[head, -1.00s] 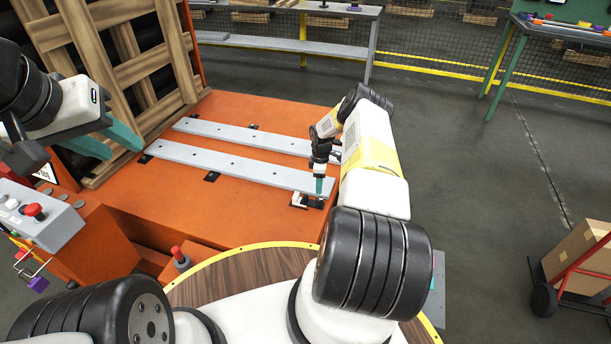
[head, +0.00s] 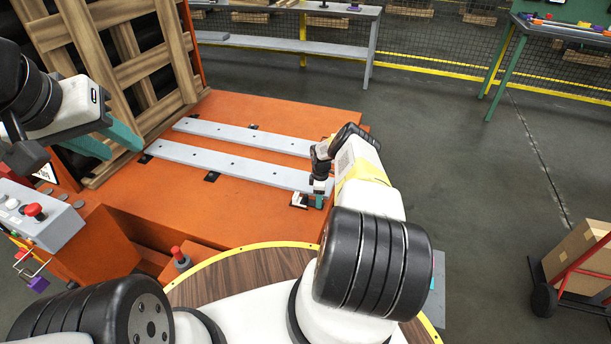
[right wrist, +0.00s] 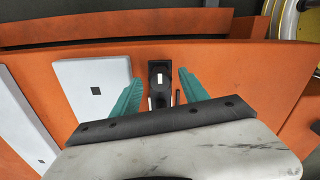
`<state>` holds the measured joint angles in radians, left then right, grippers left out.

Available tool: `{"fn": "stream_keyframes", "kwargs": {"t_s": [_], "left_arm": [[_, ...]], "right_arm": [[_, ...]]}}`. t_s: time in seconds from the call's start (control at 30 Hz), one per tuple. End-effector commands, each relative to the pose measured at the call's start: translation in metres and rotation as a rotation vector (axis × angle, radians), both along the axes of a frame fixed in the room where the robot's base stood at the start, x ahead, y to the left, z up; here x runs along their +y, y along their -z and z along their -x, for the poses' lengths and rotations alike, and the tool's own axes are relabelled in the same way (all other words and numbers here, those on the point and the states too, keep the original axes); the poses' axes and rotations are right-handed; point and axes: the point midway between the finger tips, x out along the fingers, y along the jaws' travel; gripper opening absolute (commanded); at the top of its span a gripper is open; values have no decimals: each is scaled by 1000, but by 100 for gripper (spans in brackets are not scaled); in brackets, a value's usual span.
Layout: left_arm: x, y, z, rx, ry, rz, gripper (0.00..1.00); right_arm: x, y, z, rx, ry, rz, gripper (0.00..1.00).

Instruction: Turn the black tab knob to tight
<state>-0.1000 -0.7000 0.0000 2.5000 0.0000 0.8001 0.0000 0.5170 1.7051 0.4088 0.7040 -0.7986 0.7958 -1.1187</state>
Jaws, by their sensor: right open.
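The black tab knob (right wrist: 160,76) shows in the right wrist view as a dark elongated piece with small white marks. It stands beside the end of a grey steel strip (right wrist: 94,86) on the orange bed. My right gripper (right wrist: 160,92) is open, with one teal finger on each side of the knob and a visible gap to both. In the head view my right gripper (head: 319,201) is low at the strip's right end, and the knob is mostly hidden there. My left gripper (head: 106,142) is open and empty at the left, near the wooden slats.
A second grey strip (head: 240,134) lies farther back on the orange bed (head: 235,205). A control box (head: 48,215) with a red button is at the left. A wooden round top (head: 235,275) is close in front.

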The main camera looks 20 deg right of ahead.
Motion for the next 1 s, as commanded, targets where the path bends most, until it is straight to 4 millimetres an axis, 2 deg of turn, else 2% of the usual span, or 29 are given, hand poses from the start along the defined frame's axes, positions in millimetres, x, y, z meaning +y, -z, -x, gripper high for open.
{"fn": "stream_keyframes", "kwargs": {"t_s": [0.03, 0.27, 0.67, 1.0], "left_arm": [[0, 0, 0, 0, 0, 0, 36], [0, 0, 0, 0, 0, 0, 36], [0, 0, 0, 0, 0, 0, 36], [0, 0, 0, 0, 0, 0, 36]], "right_arm": [[0, 0, 0, 0, 0, 0, 46], [0, 0, 0, 0, 0, 0, 1], [0, 0, 0, 0, 53, 1, 0], [0, 0, 0, -1, 296, 3, 0]]}}
